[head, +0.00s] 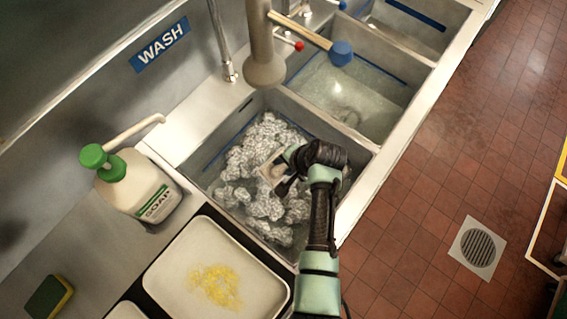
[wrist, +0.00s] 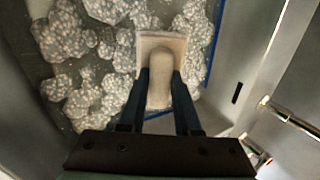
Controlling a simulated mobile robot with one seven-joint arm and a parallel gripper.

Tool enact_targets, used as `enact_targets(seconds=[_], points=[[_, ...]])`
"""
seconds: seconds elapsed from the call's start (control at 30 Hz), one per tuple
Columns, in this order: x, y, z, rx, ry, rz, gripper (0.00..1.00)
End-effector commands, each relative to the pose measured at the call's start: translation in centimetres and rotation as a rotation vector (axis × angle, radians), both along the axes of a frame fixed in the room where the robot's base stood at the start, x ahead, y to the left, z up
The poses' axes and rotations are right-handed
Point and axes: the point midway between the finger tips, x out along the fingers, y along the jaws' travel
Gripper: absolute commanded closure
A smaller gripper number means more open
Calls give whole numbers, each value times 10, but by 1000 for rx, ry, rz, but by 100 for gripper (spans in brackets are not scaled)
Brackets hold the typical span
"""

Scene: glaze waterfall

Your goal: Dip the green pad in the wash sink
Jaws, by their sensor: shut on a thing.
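The wash sink (head: 357,160) is the nearest basin in the head view, below the blue WASH sign, with clumps of white suds (head: 240,160) on its water. My gripper (head: 283,174) is inside this sink, low over the suds. It is shut on a pale square pad with a rounded beige grip (wrist: 160,80), its fingers on either side of the grip. The held pad also shows in the head view (head: 268,172). Its underside is hidden, so I cannot tell if it is green or touches the water. A green-and-yellow sponge (head: 48,299) lies on the counter at lower left.
A soap bottle (head: 140,185) with a green pump stands left of the sink. A tray with yellow residue (head: 180,285) lies in front of it. A faucet (head: 263,70) and blue-ended handle (head: 340,52) overhang the sinks. A second basin (head: 350,95) adjoins behind.

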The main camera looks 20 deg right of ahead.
Motion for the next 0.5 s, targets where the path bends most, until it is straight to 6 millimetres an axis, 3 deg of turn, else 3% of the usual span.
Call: enact_targets(seconds=[0.03,0.5], points=[[0,0,13,0,0,0,100],[0,0,69,0,0,0,100]])
